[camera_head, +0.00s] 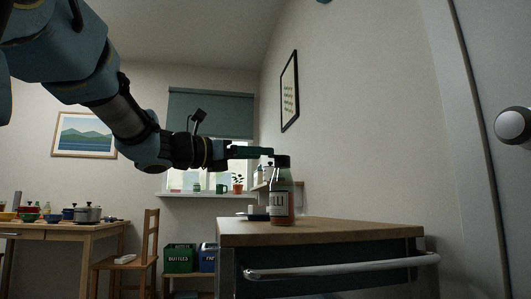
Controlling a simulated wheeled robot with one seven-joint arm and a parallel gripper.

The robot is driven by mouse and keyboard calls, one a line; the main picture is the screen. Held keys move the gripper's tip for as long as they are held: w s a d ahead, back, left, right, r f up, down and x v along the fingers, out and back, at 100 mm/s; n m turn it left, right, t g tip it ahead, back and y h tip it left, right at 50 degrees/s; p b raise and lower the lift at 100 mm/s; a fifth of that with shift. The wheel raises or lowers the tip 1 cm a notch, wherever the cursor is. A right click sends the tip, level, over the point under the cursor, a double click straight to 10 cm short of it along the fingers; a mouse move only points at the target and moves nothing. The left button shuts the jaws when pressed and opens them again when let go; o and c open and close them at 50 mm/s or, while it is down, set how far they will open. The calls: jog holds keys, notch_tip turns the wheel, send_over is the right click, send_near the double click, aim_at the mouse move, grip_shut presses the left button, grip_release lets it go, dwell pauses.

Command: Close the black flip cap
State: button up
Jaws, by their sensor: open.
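A clear bottle (281,187) with reddish contents low down and a pale label stands upright on the wooden-topped cart (330,232). Its black cap (282,161) is at the top; it is too small to tell how far the flip part is raised. My gripper (268,152) comes in level from the left, open, with its fingertips right by the cap's upper left side. I cannot tell whether they touch it. Nothing shows between the fingers, though the far finger is mostly hidden.
A white item (256,211) lies behind the bottle. A pale rail (340,266) runs along the cart's front. The cart top right of the bottle is clear, with a wall behind. A wooden chair (150,237) and a table with pots (88,213) are at left.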

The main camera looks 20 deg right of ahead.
jog(key=p+v, duration=0.1)
jog(key=v, duration=0.6)
jog(key=shift+a, duration=0.25)
